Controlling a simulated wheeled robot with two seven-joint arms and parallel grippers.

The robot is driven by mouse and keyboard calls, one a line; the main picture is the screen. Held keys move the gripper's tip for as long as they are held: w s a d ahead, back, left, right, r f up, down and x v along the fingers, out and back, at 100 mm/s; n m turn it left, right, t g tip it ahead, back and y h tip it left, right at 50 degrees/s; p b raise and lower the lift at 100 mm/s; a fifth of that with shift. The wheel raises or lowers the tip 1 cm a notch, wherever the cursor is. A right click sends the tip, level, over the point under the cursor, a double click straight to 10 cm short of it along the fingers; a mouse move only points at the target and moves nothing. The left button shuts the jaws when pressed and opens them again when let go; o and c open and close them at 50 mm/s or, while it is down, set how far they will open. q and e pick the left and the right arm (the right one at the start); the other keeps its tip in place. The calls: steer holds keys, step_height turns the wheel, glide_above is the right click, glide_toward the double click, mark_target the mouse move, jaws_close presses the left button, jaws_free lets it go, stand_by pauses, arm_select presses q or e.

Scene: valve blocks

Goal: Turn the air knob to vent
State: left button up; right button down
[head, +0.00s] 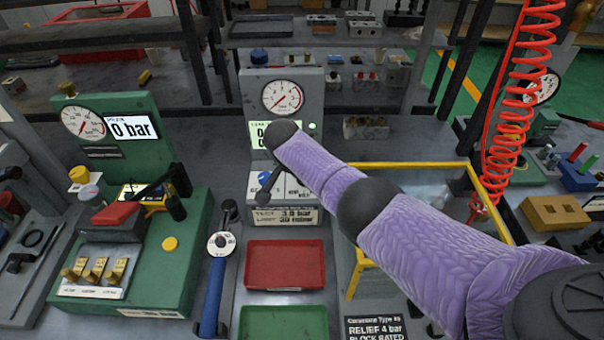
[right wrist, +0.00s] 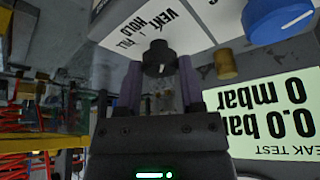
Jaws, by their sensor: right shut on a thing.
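The air knob is a black round knob (right wrist: 158,56) on a white plate lettered VENT, HOLD and FILL (right wrist: 150,28) in the right wrist view. My right gripper (right wrist: 160,70) has its two fingers on either side of the knob and is shut on it. In the head view my purple right arm reaches in from the right, and the dark right gripper (head: 263,195) is at the front of the grey leak-test station (head: 246,90). The gripper hides the knob there. Which label the knob points to I cannot tell. My left gripper is not in view.
The station's display (right wrist: 268,118) reads 0.0 bar and 0 mbar. A blue knob (right wrist: 277,20) and a brass fitting (right wrist: 226,65) sit close beside the gripper. A red tray (head: 285,264) lies in front, a yellow frame (head: 357,275) to the right, a green station (head: 150,255) to the left.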

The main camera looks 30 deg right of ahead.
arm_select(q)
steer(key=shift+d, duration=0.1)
arm_select(e)
steer(key=shift+c, duration=1.8)
jaws_free()
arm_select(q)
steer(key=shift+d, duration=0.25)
arm_select(e)
steer(key=shift+o, duration=0.7)
steer(key=shift+r, duration=0.1)
arm_select(q)
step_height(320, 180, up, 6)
steer(key=p, duration=0.6)
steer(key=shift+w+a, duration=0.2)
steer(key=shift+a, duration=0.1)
arm_select(e)
steer(key=v, duration=0.9)
steer(key=shift+r, duration=0.35)
steer(key=shift+s+a+f, duration=0.1)
steer(key=shift+s, duration=0.05)
